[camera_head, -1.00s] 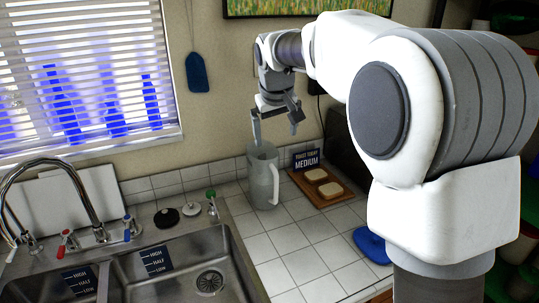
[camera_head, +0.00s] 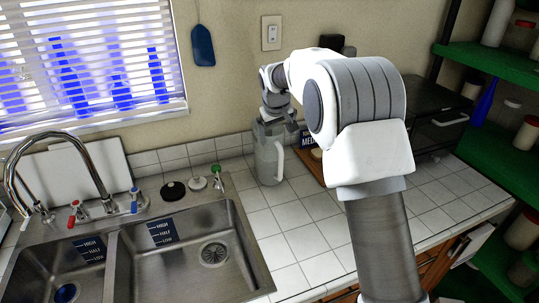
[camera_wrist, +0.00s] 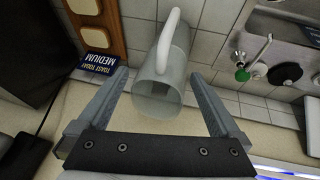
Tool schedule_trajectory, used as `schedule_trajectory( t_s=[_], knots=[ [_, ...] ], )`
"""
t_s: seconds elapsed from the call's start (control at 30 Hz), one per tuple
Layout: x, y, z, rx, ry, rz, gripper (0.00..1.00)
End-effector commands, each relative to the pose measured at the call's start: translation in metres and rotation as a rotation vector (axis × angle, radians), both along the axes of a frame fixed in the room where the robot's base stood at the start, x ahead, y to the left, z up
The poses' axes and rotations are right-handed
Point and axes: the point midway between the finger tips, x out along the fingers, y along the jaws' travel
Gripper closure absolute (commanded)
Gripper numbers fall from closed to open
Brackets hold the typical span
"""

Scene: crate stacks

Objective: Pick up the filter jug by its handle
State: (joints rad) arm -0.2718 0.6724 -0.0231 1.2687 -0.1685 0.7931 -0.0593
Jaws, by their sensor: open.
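The filter jug (camera_head: 267,163) stands upright on the tiled counter, grey and translucent. Its pale handle (camera_head: 280,157) faces the front right. In the wrist view the jug (camera_wrist: 160,92) shows its open mouth between my fingers, with the curved white handle (camera_wrist: 167,42) pointing up the picture, beyond the fingertips. My gripper (camera_wrist: 158,75) is open and empty, one finger on each side of the jug in that view. In the head view my gripper (camera_head: 277,124) is at the jug's top, partly hidden by my arm. Contact cannot be told.
A toast board (camera_wrist: 98,15) and a dark blue sign (camera_wrist: 99,63) stand close beside the jug. The sink (camera_head: 190,250) with its tap lies left. A wall (camera_head: 232,90) is close behind. The counter in front of the jug is clear.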

Motion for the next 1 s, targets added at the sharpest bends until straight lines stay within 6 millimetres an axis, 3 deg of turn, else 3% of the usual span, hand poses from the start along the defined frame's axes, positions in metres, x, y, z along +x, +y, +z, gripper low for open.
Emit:
schedule_trajectory(
  t_s=[0.23, 0.5, 0.83, 1.0],
  knots=[
    [0.008, 0.002, -0.014, 0.000, 0.001, 0.000, 0.00],
    [0.024, 0.005, -0.045, 0.000, 0.001, 0.000, 0.00],
    [0.027, 0.005, -0.052, 0.001, -0.002, 0.000, 0.00],
    [0.027, 0.005, -0.052, 0.000, -0.002, 0.000, 0.29]
  ],
)
